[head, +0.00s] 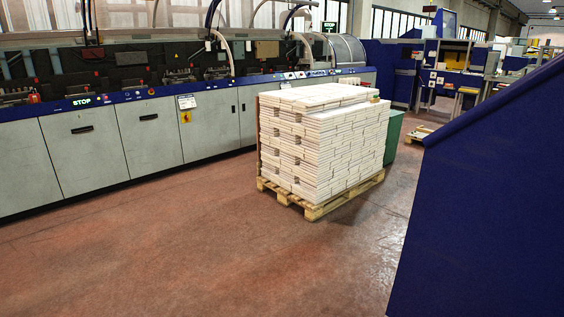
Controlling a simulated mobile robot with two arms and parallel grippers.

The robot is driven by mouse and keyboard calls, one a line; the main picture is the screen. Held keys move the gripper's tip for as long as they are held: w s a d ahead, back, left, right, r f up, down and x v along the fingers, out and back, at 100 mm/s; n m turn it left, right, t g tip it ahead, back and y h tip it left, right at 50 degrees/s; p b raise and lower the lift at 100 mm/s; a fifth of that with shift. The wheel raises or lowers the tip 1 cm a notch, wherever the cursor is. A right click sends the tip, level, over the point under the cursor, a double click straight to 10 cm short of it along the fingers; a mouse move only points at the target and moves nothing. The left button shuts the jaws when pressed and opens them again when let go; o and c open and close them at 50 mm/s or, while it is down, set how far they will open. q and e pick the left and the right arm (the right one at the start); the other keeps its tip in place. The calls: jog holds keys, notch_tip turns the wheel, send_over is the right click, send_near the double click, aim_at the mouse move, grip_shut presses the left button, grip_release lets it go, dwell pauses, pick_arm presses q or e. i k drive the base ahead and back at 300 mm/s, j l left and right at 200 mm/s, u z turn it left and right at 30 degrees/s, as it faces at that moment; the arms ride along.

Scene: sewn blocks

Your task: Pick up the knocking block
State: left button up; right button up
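A tall stack of white sewn blocks (335,150) stands on a wooden pallet (318,209) in the middle of the head view. A small brownish item (375,99) shows at the stack's top right edge; it is too small to tell whether it is the knocking block. I see no other thing that I can name as the knocking block. Neither of my grippers is in view.
A long grey and blue machine (150,130) runs along the left and back. A green bin (394,135) stands behind the stack. A large dark blue panel (490,210) fills the right side. The reddish floor (200,260) in front is clear.

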aim_at(375, 100)
jog(key=i+j+u, duration=0.2)
jog(key=i+u, duration=0.25)
jog(key=i, duration=0.15)
jog(key=i+u, duration=0.45)
jog(key=i, duration=0.15)
jog(key=i+l+z, duration=0.1)
jog(key=i+z, duration=0.7)
jog(key=i+j+z, duration=0.2)
jog(key=i+z, duration=0.2)
jog(key=i+l+z, duration=0.25)
jog(key=i+z, duration=0.6)
jog(key=i, duration=0.25)
jog(key=i+z, duration=0.45)
jog(key=i+j, duration=0.15)
jog(key=i, duration=1)
jog(key=i+j, duration=0.15)
jog(key=i, duration=1)
jog(key=j+u, duration=0.05)
